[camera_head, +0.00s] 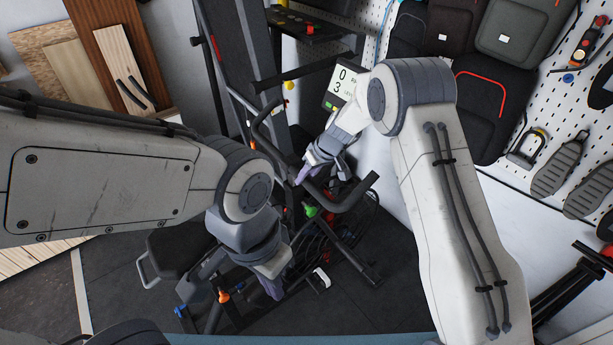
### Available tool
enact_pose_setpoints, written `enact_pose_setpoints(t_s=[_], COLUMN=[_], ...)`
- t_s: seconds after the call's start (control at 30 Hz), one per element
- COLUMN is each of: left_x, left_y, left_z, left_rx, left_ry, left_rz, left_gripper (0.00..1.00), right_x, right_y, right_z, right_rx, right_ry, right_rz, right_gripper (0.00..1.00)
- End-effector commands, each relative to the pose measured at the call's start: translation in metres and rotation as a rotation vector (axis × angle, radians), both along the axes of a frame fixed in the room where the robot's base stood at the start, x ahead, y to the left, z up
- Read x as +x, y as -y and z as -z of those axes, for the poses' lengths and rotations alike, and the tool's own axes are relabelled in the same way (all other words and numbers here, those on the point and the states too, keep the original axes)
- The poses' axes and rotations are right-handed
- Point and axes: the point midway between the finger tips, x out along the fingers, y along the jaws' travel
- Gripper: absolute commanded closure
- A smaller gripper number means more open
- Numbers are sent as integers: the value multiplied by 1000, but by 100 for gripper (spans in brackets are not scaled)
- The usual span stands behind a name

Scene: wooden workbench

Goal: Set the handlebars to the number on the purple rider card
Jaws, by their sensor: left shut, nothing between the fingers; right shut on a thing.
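An exercise bike stands below me, with black handlebars (352,194) near the middle of the view. My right gripper (302,177) reaches down to the left part of the handlebars and is shut on them; the exact contact is small and partly hidden by the gripper. My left gripper (274,290) is lower, in front of the bike's frame, shut and empty. I cannot make out a purple rider card or a number scale on the handlebars.
The bike's black seat (182,248) is at lower left. A white pegboard (545,110) with dark bags and tools stands at right. Wooden boards (115,60) lean at upper left.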

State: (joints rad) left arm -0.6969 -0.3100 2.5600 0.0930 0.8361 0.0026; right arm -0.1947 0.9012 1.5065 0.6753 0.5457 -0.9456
Motion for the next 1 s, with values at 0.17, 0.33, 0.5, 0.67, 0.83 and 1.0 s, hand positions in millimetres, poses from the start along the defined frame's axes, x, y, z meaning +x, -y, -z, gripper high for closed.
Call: enact_pose_setpoints(t_s=[0.17,0.33,0.5,0.67,0.83,1.0], left_x=[0,0,0,0,0,0], left_y=[0,0,0,0,0,0], left_z=[0,0,-1,-2,-2,-2], left_rx=[0,0,0,0,0,0], left_ry=[0,0,0,0,0,0], left_rz=[0,0,0,0,0,0], left_gripper=[100,100,100,100,100,100], right_x=[0,1,1,0,0,0], right_y=[1,0,0,1,1,1], right_z=[0,-7,-41,-60,-61,-60], right_rx=[-1,0,1,0,-1,-1], right_ry=[-1,2,6,2,0,0], right_rz=[0,0,0,0,0,0], right_gripper=[100,100,100,100,100,54])
